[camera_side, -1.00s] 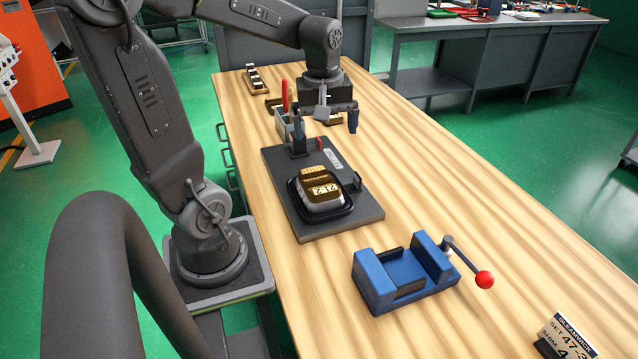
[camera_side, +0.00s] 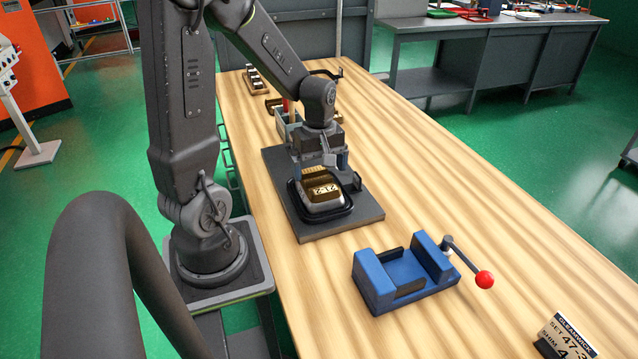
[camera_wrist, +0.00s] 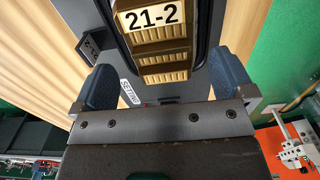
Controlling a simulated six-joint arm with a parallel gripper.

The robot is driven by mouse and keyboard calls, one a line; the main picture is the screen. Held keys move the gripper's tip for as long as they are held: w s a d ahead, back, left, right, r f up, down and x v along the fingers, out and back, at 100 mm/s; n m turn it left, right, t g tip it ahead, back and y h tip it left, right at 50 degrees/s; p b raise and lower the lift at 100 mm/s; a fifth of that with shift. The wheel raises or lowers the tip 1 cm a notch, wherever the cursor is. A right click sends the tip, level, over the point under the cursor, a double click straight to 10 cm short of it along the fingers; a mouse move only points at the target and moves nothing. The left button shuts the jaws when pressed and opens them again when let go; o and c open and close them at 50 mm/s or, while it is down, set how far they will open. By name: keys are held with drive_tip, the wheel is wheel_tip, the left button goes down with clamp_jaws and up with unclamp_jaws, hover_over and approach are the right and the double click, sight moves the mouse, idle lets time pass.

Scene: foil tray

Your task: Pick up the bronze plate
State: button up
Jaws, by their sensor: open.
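A bronze-coloured plate (camera_side: 318,177) marked 21-2 sits on a silvery foil tray (camera_side: 322,207) inside a black rim on a grey base board (camera_side: 360,210). In the wrist view the marked plate (camera_wrist: 150,30) is at the top, with more ribbed bronze-brown pieces stepped just below it. I cannot tell whether these are separate plates. My gripper (camera_side: 325,170) points down over the far side of the tray, close above the bronze pieces. In the wrist view its blue-grey fingers (camera_wrist: 165,75) stand wide apart, one on each side of the bronze pieces, with nothing between them in a grip.
A blue vise (camera_side: 405,275) with a red-knobbed handle stands nearer on the bench, and a lettered card (camera_side: 567,337) at the near right. A small rack (camera_side: 256,80) and a tool holder (camera_side: 283,125) lie beyond the board.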

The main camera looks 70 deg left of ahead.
sight(319, 179)
drive_tip(key=shift+f, duration=1.55)
drive_tip(key=shift+c, duration=0.2)
drive_tip(key=shift+a, duration=0.1)
drive_tip(key=c, duration=1.3)
drive_tip(key=shift+r, duration=0.1)
